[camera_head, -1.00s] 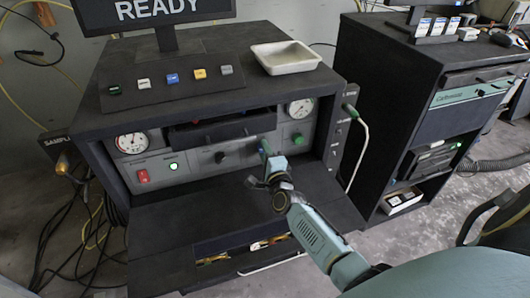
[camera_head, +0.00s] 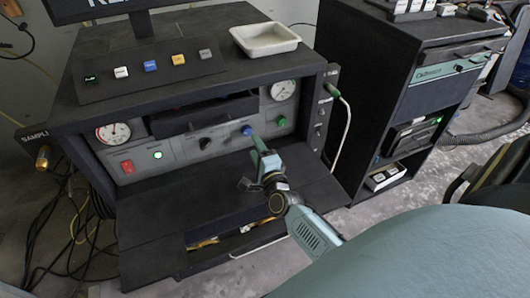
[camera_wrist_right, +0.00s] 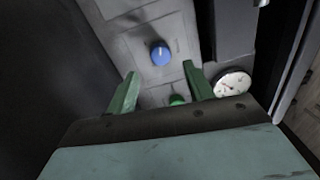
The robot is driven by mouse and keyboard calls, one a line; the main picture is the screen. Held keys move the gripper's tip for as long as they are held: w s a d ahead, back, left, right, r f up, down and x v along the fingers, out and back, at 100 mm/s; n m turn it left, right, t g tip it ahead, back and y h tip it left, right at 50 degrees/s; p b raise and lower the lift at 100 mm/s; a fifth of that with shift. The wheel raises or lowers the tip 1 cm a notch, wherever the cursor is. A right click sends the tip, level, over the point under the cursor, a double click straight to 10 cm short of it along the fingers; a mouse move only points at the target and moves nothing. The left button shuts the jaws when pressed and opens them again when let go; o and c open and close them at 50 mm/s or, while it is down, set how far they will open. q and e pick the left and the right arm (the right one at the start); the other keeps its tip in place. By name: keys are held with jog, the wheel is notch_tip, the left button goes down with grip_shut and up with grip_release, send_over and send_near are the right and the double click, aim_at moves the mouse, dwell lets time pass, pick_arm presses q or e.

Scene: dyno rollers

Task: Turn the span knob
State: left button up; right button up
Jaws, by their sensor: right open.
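A blue knob (camera_head: 247,130) is on the grey front panel, between a black knob (camera_head: 204,143) and a green knob (camera_head: 282,121). The knob labels are too small to read, so I cannot tell which is marked span. My right gripper (camera_head: 255,143) is just below and in front of the blue knob. In the right wrist view my gripper (camera_wrist_right: 160,80) is open and empty; the blue knob (camera_wrist_right: 160,53) with a white pointer line lies ahead, centred beyond the fingertips and apart from them. The green knob (camera_wrist_right: 177,100) shows between the fingers. My left gripper is out of view.
The panel also holds two gauges (camera_head: 113,132), a red switch (camera_head: 127,167) and a lit green button (camera_head: 158,155). A dark shelf (camera_head: 150,215) juts out below. A white tray (camera_head: 264,39) sits on top. A dark cabinet (camera_head: 365,110) stands to the right.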

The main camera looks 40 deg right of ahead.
jog(key=v, duration=0.7)
jog(key=shift+s, duration=0.1)
